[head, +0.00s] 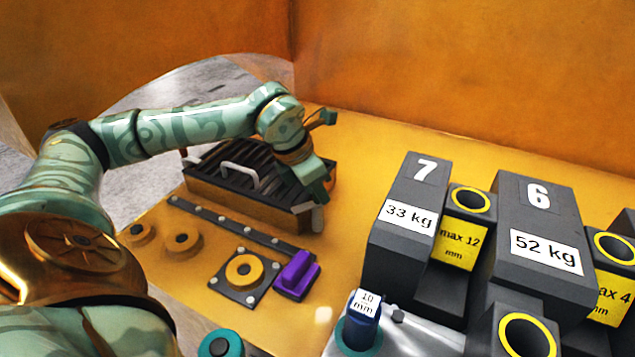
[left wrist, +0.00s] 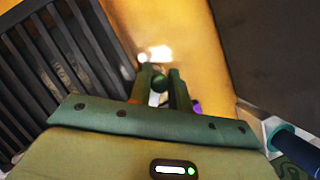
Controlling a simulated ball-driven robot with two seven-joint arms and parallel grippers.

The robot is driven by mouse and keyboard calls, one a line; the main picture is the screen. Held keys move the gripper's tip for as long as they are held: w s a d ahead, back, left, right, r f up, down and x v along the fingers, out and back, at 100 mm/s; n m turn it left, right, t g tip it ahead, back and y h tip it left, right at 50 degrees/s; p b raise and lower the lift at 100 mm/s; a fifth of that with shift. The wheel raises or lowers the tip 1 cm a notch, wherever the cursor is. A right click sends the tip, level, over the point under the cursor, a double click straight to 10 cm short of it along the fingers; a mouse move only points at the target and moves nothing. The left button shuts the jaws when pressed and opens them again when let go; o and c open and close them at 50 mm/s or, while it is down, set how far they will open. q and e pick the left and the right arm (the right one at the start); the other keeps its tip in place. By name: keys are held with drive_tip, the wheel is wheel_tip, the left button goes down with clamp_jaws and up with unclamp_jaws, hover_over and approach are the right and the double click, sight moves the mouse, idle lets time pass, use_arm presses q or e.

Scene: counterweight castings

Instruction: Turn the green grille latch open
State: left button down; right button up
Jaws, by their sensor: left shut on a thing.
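The grille (head: 215,160) is a dark slatted panel with a pale handle, set in an orange-brown frame at the back left. It also fills the left of the left wrist view (left wrist: 60,60). My left gripper (head: 318,205) reaches down at the grille's right end. My right gripper is not in view.
Large grey weights marked 7 (head: 405,215) and 6 (head: 540,220) stand to the right. A purple block (head: 296,274), a yellow ring on a dark plate (head: 244,270) and a dark bolted strip (head: 235,228) lie in front of the grille. A blue part (head: 362,325) stands at the front.

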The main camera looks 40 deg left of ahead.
use_arm(q)
drive_tip(key=n+y, duration=0.1)
drive_tip(key=n, duration=0.2)
drive_tip(key=shift+r+n, duration=0.1)
drive_tip(key=shift+n, duration=0.2)
drive_tip(key=shift+n+y, duration=0.9)
drive_tip(key=shift+n, duration=0.9)
drive_tip(key=c, duration=1.3)
unclamp_jaws()
drive_tip(key=p+v, duration=0.5)
drive_tip(key=v, duration=1.1)
